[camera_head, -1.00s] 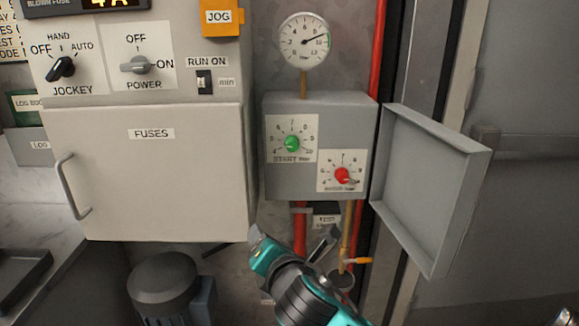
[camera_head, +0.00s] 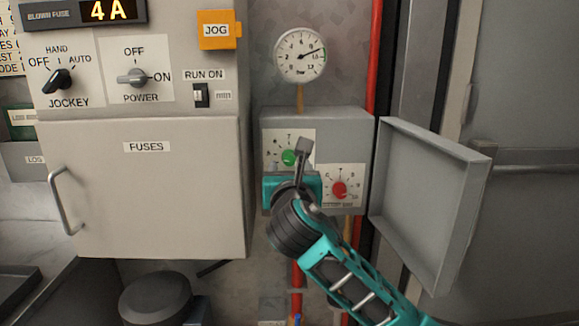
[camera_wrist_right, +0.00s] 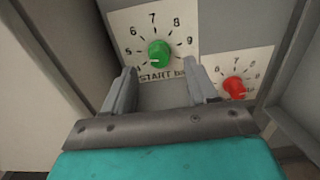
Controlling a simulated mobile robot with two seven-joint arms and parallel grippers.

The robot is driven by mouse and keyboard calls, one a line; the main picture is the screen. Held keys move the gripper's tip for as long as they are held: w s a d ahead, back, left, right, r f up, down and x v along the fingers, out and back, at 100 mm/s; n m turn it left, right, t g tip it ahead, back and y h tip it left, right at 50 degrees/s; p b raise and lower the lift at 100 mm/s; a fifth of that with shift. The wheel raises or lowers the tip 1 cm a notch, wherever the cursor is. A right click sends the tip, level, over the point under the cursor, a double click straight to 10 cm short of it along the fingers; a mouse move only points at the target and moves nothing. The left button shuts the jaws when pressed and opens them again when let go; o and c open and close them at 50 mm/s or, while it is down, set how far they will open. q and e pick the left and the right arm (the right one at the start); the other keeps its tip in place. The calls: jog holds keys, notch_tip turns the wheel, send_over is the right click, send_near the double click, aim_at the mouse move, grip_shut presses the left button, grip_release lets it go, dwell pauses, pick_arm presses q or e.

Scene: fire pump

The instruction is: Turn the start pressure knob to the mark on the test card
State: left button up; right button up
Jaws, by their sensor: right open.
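The start pressure knob (camera_head: 289,157) is green and sits on a white dial plate in the open grey box; it also shows in the right wrist view (camera_wrist_right: 159,53). In that view its pale pointer mark seems to face the lower left, with the numbers 5 to 9 visible around it. My right gripper (camera_head: 288,164) is open just in front of the knob. In the wrist view its two fingers (camera_wrist_right: 161,82) stand apart, below and to either side of the green knob, with nothing between them. I see no test card. My left gripper is out of view.
A red knob (camera_head: 340,190) sits close by at lower right on the same box (camera_head: 350,130). The box's door (camera_head: 425,200) hangs open to the right. A pressure gauge (camera_head: 300,55) is above. The fuses cabinet (camera_head: 150,195) stands at left.

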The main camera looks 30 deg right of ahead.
aim_at(289, 162)
jog(key=shift+x, duration=1.95)
jog(key=shift+c, duration=0.3)
jog(key=shift+a, duration=0.1)
jog(key=c, duration=1)
